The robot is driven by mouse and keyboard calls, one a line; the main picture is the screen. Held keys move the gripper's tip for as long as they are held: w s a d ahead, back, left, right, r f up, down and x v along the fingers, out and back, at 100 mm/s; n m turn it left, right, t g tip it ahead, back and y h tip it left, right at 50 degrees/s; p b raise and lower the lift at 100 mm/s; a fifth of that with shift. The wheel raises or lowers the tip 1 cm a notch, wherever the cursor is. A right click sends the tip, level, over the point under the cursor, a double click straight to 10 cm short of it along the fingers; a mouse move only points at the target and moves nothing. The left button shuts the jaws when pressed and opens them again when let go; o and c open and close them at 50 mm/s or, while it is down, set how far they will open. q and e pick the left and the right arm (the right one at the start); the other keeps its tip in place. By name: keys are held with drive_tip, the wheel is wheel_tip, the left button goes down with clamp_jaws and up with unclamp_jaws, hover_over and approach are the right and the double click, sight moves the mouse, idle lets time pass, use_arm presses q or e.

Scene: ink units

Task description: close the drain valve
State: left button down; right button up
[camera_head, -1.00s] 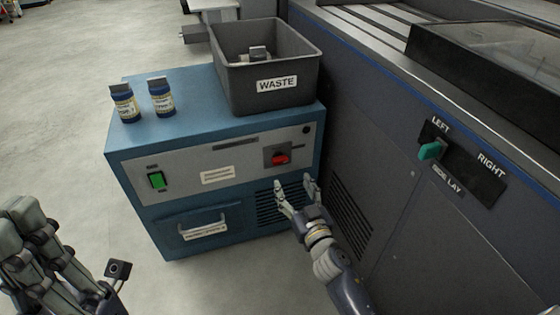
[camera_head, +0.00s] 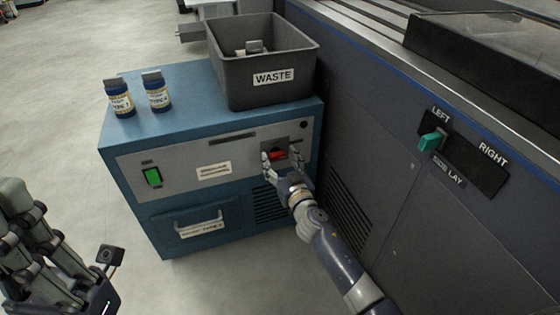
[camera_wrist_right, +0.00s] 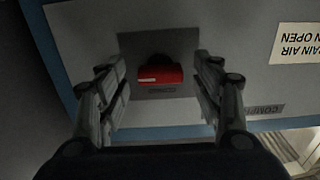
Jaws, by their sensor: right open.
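The drain valve is a red handle (camera_head: 277,155) on a dark square plate at the right of the blue cabinet's grey front panel. In the right wrist view the red handle (camera_wrist_right: 160,73) lies ahead, between the fingers. My right gripper (camera_head: 283,163) is open, with one finger on each side of the handle; whether they touch it I cannot tell. In the wrist view the fingers of my right gripper (camera_wrist_right: 162,90) stand wide apart with nothing held. My left arm shows at the lower left of the head view; its fingertips are not in view.
The blue cabinet (camera_head: 180,135) carries a grey WASTE bin (camera_head: 240,90) and two blue jars, one (camera_head: 119,100) left of the other (camera_head: 157,93). A green switch (camera_head: 152,177) is on the panel. The large machine (camera_head: 380,150) with a teal lever (camera_head: 431,141) closes off the right.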

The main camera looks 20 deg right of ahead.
drive_tip(key=c, duration=1.1)
drive_tip(key=shift+o, duration=0.2)
drive_tip(key=shift+n, duration=0.4)
drive_tip(key=n, duration=0.3)
drive_tip(key=shift+n, duration=0.4)
drive_tip(key=n, duration=0.4)
drive_tip(key=shift+n, duration=0.3)
drive_tip(key=n, duration=0.8)
drive_tip(key=shift+n, duration=0.3)
